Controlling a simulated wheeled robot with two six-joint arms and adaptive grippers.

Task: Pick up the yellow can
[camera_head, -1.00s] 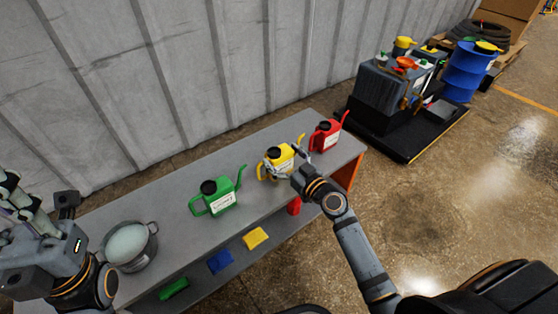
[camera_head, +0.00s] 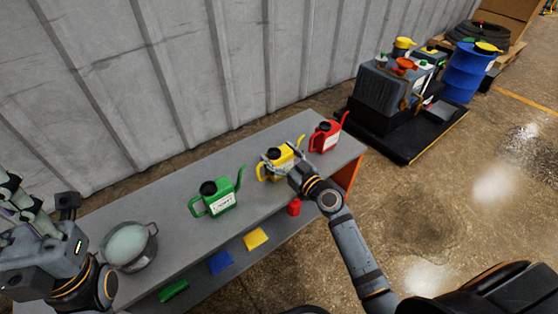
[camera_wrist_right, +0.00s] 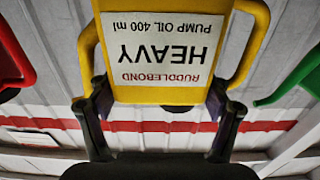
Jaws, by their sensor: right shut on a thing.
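The yellow can (camera_head: 281,157), with a black cap, a white label and a thin spout, is upright at the grey bench top (camera_head: 170,203), between the green and red cans. My right gripper (camera_head: 280,166) is shut on its body. In the right wrist view the yellow can (camera_wrist_right: 165,50) fills the middle, its label reading "HEAVY" upside down, with one finger of my right gripper (camera_wrist_right: 158,108) on each side. I cannot tell whether the can's base touches the bench. My left gripper (camera_head: 22,205) is at the left edge, above the bench end; its opening is unclear.
The green can (camera_head: 222,199) stands left of the yellow can, and the red can (camera_head: 325,138) close on its right. A metal pot (camera_head: 152,246) stands near my left arm. Coloured cloths (camera_head: 255,239) and a small red item (camera_head: 294,207) lie on the lower shelf. A corrugated wall is behind.

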